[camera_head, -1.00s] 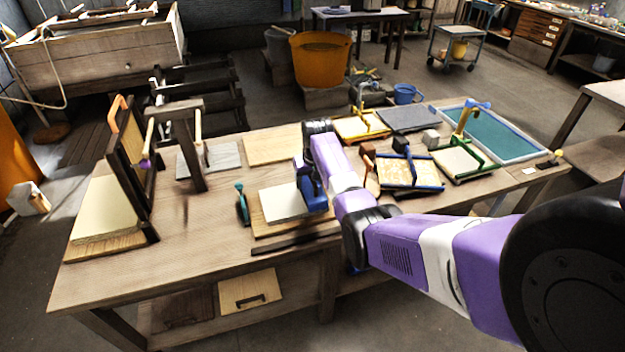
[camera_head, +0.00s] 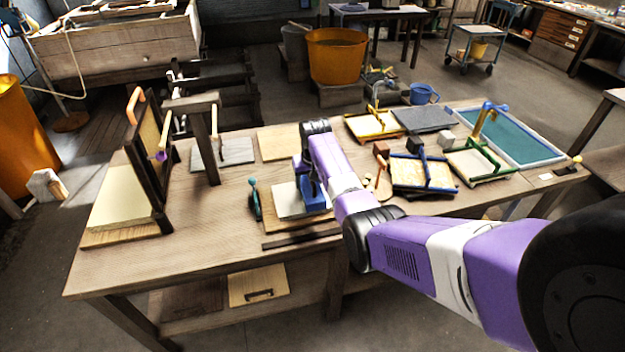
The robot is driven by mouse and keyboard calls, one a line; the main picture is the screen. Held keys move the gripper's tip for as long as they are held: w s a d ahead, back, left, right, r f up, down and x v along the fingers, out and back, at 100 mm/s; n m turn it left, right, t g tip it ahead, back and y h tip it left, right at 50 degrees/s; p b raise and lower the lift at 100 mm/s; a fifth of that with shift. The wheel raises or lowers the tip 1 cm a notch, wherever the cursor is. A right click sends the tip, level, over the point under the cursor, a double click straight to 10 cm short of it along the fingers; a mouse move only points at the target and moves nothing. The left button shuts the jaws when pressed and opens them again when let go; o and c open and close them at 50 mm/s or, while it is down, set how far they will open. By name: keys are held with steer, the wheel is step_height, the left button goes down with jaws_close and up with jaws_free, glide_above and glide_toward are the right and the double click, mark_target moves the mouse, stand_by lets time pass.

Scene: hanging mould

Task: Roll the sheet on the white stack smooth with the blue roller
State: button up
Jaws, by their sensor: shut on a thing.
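The white stack (camera_head: 287,202) lies on a wooden board (camera_head: 270,227) near the front middle of the bench. Its top is pale and flat; I cannot tell the sheet apart from the stack at this size. The blue roller (camera_head: 314,201) is at the right end of the stack, low over its top; I cannot tell whether it touches. My gripper (camera_head: 309,182) is shut on the roller from above. My purple and white arm reaches in from the right and hides the fingertips and the stack's far right side.
A teal-handled tool (camera_head: 255,200) stands just left of the stack. A dark upright wooden frame (camera_head: 155,165) stands at the bench's left. Framed moulds (camera_head: 424,173) and a teal-filled tray (camera_head: 522,137) crowd the right. Bare bench top (camera_head: 195,240) lies at front left.

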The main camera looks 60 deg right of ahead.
steer(key=shift+w+a+b, duration=0.25)
steer(key=shift+w+a, duration=1.4)
steer(key=shift+w, duration=0.25)
steer(key=shift+w+a+b, duration=0.2)
steer(key=shift+w+a, duration=1.4)
steer(key=shift+w, duration=0.3)
steer(key=shift+r, duration=0.1)
step_height(320, 180, up, 7)
steer(key=p, duration=0.4)
